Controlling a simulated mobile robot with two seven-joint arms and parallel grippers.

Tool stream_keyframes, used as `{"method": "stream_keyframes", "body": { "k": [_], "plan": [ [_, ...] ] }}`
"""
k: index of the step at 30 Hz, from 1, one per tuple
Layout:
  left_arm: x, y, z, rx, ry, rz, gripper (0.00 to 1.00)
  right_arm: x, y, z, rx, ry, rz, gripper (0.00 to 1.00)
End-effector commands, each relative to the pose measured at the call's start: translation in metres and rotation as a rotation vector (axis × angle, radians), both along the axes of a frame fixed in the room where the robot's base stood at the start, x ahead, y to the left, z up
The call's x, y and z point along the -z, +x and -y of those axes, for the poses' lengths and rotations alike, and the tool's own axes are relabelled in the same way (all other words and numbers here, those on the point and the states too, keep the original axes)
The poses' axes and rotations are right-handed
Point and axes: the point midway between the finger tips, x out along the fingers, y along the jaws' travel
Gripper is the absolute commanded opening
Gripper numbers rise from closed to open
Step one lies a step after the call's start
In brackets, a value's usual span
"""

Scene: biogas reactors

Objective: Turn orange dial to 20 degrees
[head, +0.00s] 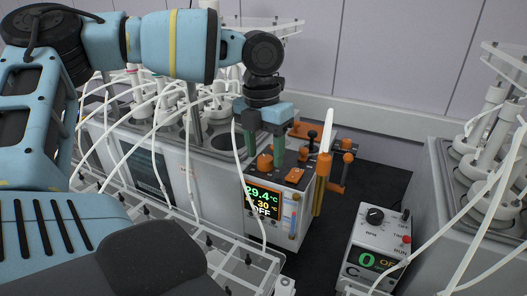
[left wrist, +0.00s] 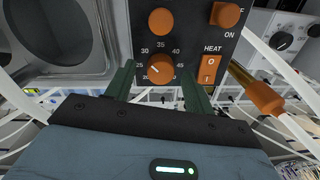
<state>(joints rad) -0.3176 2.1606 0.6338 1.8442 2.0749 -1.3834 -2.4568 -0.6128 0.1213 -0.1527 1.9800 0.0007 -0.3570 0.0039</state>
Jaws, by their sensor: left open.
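My left gripper (head: 264,158) points down over the panel, open. In the left wrist view its green fingers (left wrist: 160,90) stand on either side of the dial, with gaps visible. The display (head: 263,202) below reads 29.4 °C, 30 and OFF. My right gripper is not in view.
Another orange knob (left wrist: 161,20) is just beyond the dial, and an orange HEAT switch (left wrist: 209,68) lies to its right. An orange-and-white probe (head: 323,165) stands beside the panel. White tubes hang close to the gripper. A stirrer box (head: 377,236) stands to the right.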

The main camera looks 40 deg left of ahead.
Motion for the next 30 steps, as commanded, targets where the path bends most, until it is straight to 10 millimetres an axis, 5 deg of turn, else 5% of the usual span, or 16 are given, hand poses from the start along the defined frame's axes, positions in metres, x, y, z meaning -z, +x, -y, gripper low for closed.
{"method": "stream_keyframes", "body": {
  "k": [12, 22, 30],
  "plan": [
    [0.0093, 0.0000, 0.0006, -0.001, -0.001, 0.000, 0.53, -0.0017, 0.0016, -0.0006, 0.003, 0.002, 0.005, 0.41],
    [0.0091, 0.0000, 0.0005, -0.001, -0.001, 0.000, 0.10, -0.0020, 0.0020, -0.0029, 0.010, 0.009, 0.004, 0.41],
    [0.0093, 0.0001, 0.0005, -0.024, -0.001, 0.000, 0.09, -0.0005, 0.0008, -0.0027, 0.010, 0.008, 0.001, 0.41]
  ]
}}
